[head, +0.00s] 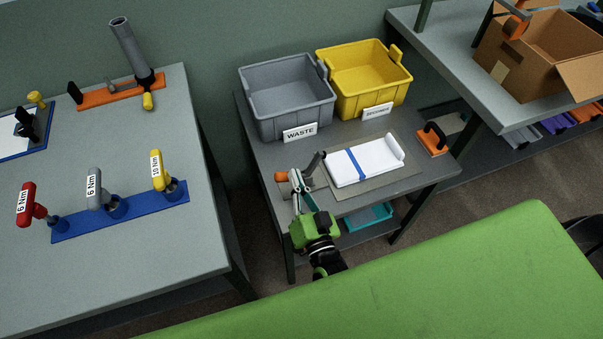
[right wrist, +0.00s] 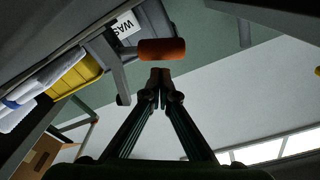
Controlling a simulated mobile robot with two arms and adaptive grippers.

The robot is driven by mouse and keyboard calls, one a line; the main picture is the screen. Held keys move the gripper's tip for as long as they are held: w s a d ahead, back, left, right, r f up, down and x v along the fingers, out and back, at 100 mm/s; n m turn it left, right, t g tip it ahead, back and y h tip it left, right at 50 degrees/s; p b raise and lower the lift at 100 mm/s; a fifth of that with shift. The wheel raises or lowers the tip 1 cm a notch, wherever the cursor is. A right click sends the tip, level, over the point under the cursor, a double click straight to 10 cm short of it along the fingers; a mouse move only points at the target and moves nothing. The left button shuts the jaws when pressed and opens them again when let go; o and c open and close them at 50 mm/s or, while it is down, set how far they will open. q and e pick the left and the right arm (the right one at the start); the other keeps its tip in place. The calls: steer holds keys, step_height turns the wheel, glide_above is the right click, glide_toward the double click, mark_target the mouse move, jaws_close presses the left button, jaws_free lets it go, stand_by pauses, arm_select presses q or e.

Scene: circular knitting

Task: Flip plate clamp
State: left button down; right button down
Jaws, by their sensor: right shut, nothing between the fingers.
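My right gripper (head: 296,178) reaches to the left edge of the small grey table, and its closed fingertips (right wrist: 160,78) show in the right wrist view with nothing between them. An orange cylindrical handle (head: 281,177) is beside the fingertips; in the right wrist view the handle (right wrist: 162,49) lies just beyond them, with a small gap in the picture. I cannot tell whether they touch. A dark grey lever (head: 315,161) with a rounded end rises right of the fingertips. The handle and lever look like the plate clamp, but its base is partly hidden by my gripper. My left gripper is not in view.
A grey WASTE bin (head: 290,97) and a yellow bin (head: 364,80) stand behind. A white packet with a blue band (head: 368,160) lies on a grey plate (head: 340,191). An orange tool with black handle (head: 433,139) is at right. A green surface (head: 470,270) fills the front.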

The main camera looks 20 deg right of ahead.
steer(key=shift+a+f+n, duration=0.35)
steer(key=shift+f+n, duration=0.05)
steer(key=shift+n, duration=0.5)
steer(key=shift+a+f+n, duration=0.3)
steer(key=shift+f+n, duration=0.05)
steer(key=shift+n, duration=0.55)
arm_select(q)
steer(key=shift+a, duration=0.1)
